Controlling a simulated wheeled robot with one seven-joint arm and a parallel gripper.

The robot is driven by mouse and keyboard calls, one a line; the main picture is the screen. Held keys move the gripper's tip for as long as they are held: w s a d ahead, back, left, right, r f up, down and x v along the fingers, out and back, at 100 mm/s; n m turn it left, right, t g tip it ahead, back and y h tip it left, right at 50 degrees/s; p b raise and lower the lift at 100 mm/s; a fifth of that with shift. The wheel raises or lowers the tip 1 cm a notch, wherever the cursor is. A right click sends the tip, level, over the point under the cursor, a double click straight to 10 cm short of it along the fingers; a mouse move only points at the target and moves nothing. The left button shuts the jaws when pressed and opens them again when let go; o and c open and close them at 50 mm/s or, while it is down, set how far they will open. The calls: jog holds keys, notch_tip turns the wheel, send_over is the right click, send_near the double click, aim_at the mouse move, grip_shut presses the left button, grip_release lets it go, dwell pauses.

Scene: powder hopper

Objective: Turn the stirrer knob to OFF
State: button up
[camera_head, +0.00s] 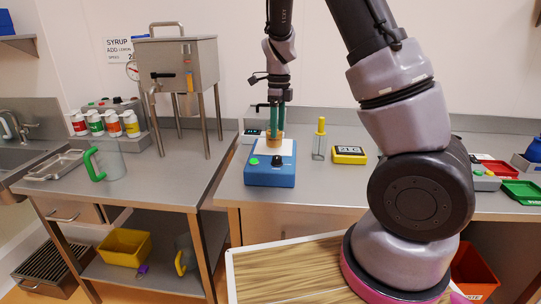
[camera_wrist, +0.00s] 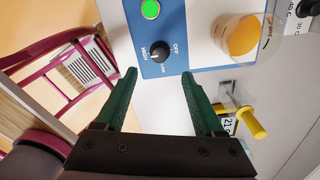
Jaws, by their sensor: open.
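The stirrer (camera_head: 270,176) is a blue box with a pale top on the middle bench. Its black knob (camera_head: 277,160) is on the front beside a green button (camera_head: 254,161). In the wrist view the knob (camera_wrist: 159,55) sits among printed labels, with OFF at its upper right; its exact pointing is too small to tell. My gripper (camera_wrist: 159,76) has two green fingers, open and empty. In that view the knob shows just beyond the gap between the tips, apart from them. In the head view my gripper (camera_head: 278,119) is above the stirrer.
A beaker with orange contents (camera_wrist: 243,36) stands on the stirrer. A yellow-topped tool (camera_head: 321,140) and a yellow display box (camera_head: 349,154) stand to its right. A steel hopper (camera_head: 176,62) on legs stands on the left bench. Bare bench lies around the stirrer's right side.

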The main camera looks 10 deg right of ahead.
aim_at(277, 157)
notch_tip(277, 157, down, 10)
jog(key=shift+s+f, duration=0.15)
dwell(0.3)
jog(key=shift+c, duration=0.2)
grip_shut()
